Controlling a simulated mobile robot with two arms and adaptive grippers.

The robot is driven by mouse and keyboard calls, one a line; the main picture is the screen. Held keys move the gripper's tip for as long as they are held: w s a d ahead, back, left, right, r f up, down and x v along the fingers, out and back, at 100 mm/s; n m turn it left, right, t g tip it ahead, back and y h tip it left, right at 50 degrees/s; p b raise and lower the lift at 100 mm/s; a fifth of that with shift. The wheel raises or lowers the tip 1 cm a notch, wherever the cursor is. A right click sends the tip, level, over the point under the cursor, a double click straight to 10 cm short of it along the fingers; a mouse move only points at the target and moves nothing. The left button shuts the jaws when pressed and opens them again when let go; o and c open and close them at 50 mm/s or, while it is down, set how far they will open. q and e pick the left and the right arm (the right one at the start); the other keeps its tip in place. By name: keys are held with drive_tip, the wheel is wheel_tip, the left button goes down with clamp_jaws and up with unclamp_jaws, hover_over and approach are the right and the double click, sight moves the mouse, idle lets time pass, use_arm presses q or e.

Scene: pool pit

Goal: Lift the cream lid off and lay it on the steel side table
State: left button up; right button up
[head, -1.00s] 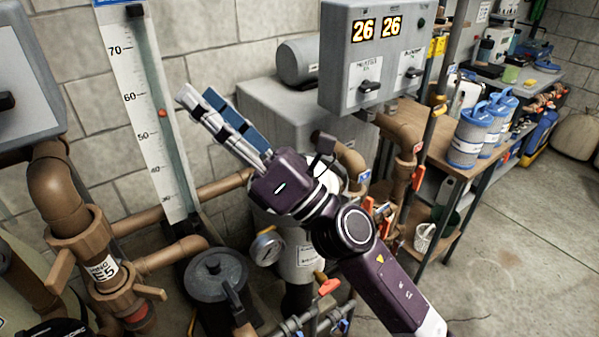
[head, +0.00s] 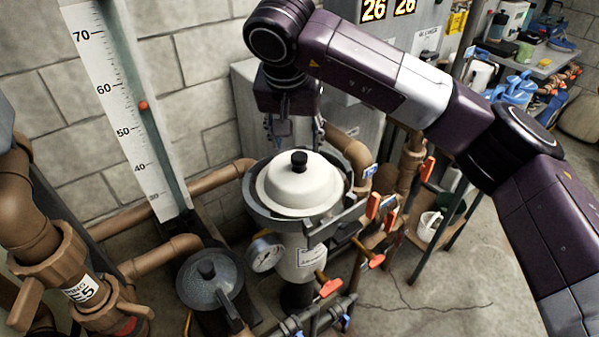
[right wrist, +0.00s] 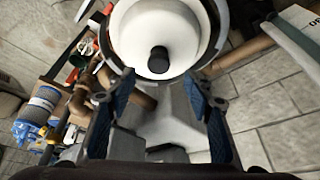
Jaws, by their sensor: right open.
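The cream lid (head: 297,187) is a round dome with a black knob (head: 299,160). It sits on top of the grey round housing (head: 262,212) in the middle of the head view. In the right wrist view the lid (right wrist: 180,32) and its knob (right wrist: 157,60) are at the top. My right gripper (head: 290,130) hangs pointing down just behind the lid, apart from the knob. Its two blue-padded fingers (right wrist: 150,98) are spread and empty. I cannot make out the steel side table for certain. My left gripper is not in view.
A black-lidded pot (head: 208,280) stands front left of the housing. A pressure gauge (head: 265,254), brown pipes (head: 165,258) and orange-handled valves (head: 330,288) crowd around it. A grey cabinet (head: 245,95) is behind.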

sight(299, 156)
drive_tip(key=p+x, duration=0.3)
drive_tip(key=x, duration=0.3)
drive_tip(key=shift+s+d, duration=0.15)
drive_tip(key=shift+w+f, duration=0.25)
drive_tip(key=shift+f, duration=0.45)
drive_tip(key=shift+c, duration=0.6)
clamp_jaws()
drive_tip(key=shift+r, duration=0.1)
